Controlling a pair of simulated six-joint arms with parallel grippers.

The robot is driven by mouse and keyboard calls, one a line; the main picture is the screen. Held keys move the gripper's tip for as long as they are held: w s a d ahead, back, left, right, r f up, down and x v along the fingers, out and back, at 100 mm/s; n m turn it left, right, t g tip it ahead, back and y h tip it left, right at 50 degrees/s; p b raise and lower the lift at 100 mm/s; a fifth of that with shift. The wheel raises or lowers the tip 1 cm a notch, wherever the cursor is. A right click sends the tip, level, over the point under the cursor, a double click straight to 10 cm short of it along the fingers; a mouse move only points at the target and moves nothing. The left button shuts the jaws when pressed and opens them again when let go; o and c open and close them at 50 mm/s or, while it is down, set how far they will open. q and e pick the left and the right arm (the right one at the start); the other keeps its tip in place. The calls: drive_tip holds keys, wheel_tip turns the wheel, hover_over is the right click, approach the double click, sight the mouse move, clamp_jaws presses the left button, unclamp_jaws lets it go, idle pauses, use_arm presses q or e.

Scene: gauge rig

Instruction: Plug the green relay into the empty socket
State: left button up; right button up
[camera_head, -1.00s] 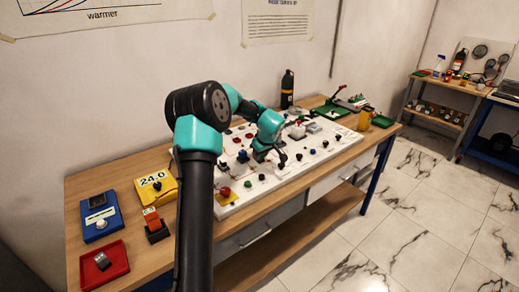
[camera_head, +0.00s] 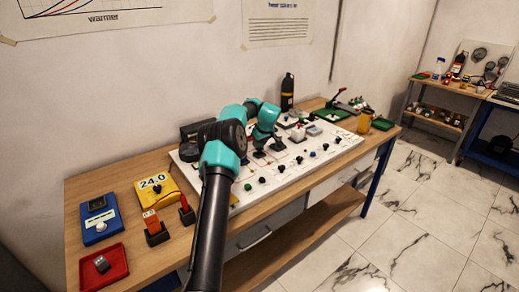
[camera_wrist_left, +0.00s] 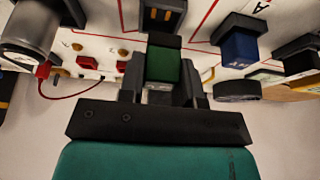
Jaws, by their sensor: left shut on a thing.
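My left gripper (camera_wrist_left: 163,72) is shut on the green relay (camera_wrist_left: 164,64), which sits between its fingers in the left wrist view. A dark socket (camera_wrist_left: 160,14) with copper-coloured contacts showing lies just beyond the relay. The relay appears apart from it, though its far end is partly hidden by a dark part. In the head view my left gripper (camera_head: 260,156) is low over the white panel (camera_head: 290,178); the relay is too small to make out there. My right gripper is not in view.
A blue relay (camera_wrist_left: 238,46) stands in a dark holder to the right in the wrist view. A red wire (camera_wrist_left: 70,93) loops at left near a grey cylinder (camera_wrist_left: 28,35). In the head view, a yellow meter (camera_head: 157,189) and red tray (camera_head: 103,266) are at left.

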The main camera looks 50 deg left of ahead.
sight(260, 148)
use_arm(q)
drive_tip(key=shift+w+a, duration=0.1)
drive_tip(key=shift+a, duration=0.05)
drive_tip(key=shift+w+a, duration=0.1)
drive_tip(key=shift+f, duration=1.8)
drive_tip(key=shift+f, duration=0.1)
drive_tip(key=o, duration=0.9)
drive_tip(key=v, duration=1.2)
